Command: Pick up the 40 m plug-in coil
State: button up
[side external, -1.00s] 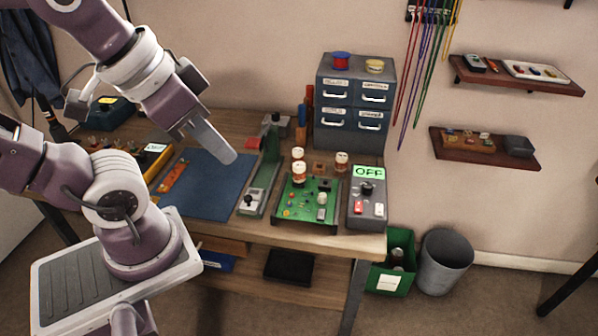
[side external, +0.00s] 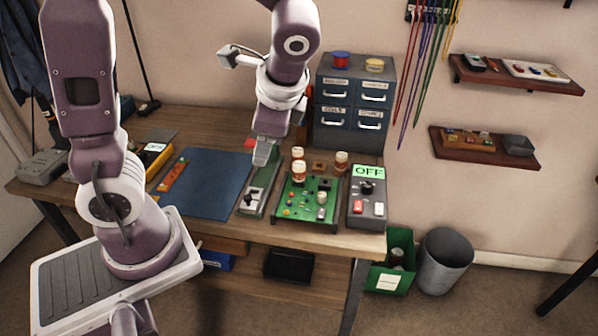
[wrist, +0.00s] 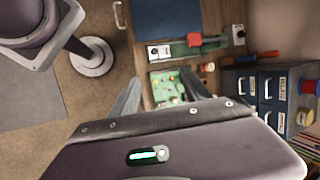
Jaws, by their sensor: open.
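Several plug-in coils with white tops and orange-brown windings stand at the green circuit board (side external: 290,205): one coil (side external: 299,172) on its back part, another coil (side external: 298,153) behind it, and a third coil (side external: 341,160) to the right. No band label is legible, so I cannot tell which is the 40 m one.
A grey meter box (side external: 367,203) showing OFF stands right of the board. A grey drawer cabinet (side external: 337,139) stands behind the coils. The tuner unit (side external: 254,199) is left of the board.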

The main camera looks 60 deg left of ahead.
jog(key=w+a+f+m+y, duration=0.2)
jog(key=w+f+m+y, duration=0.2)
jog(key=w+f+m, duration=0.3)
jog(key=m+t+y, duration=0.2)
jog(key=m+y, duration=0.2)
jog(key=m, duration=0.1)
send_near(302, 168)
jog(key=x, duration=0.3)
jog(key=shift+a+f, duration=0.1)
jog(key=shift+f, duration=0.1)
jog(key=x, duration=0.7)
jog(key=shift+r, duration=0.1)
grip_shut()
